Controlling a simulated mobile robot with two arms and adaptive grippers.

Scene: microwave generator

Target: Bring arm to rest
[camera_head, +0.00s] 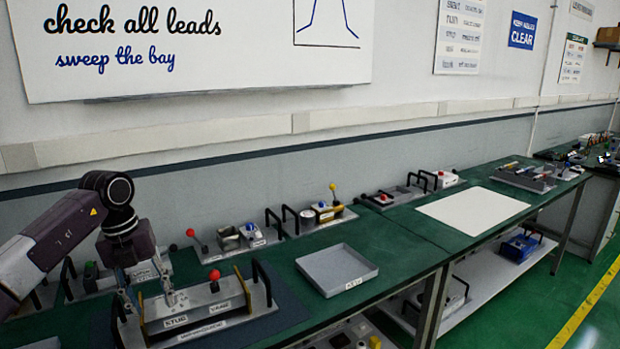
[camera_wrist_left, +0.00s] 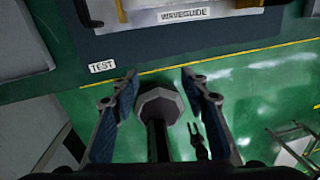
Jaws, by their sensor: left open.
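My left arm comes in from the left over the near end of the bench. Its gripper (camera_head: 146,296) points down above the waveguide fixture (camera_head: 205,312), a grey unit with black handles and a red knob (camera_head: 214,280). In the left wrist view the gripper (camera_wrist_left: 160,76) has its two blue-padded fingers well apart. An octagonal grey-topped dark piece shows between them; I cannot tell whether it is mine, and nothing looks gripped. The fixture's label plate (camera_wrist_left: 184,14) is at the top of that view. My right arm is not in view.
A grey tray (camera_head: 336,270) lies right of the fixture on the green bench (camera_head: 285,262). Several lever and switch units stand along the back. A white sheet (camera_head: 472,211) lies farther right. The wall rises behind; a yellow line (camera_head: 585,310) marks the green floor.

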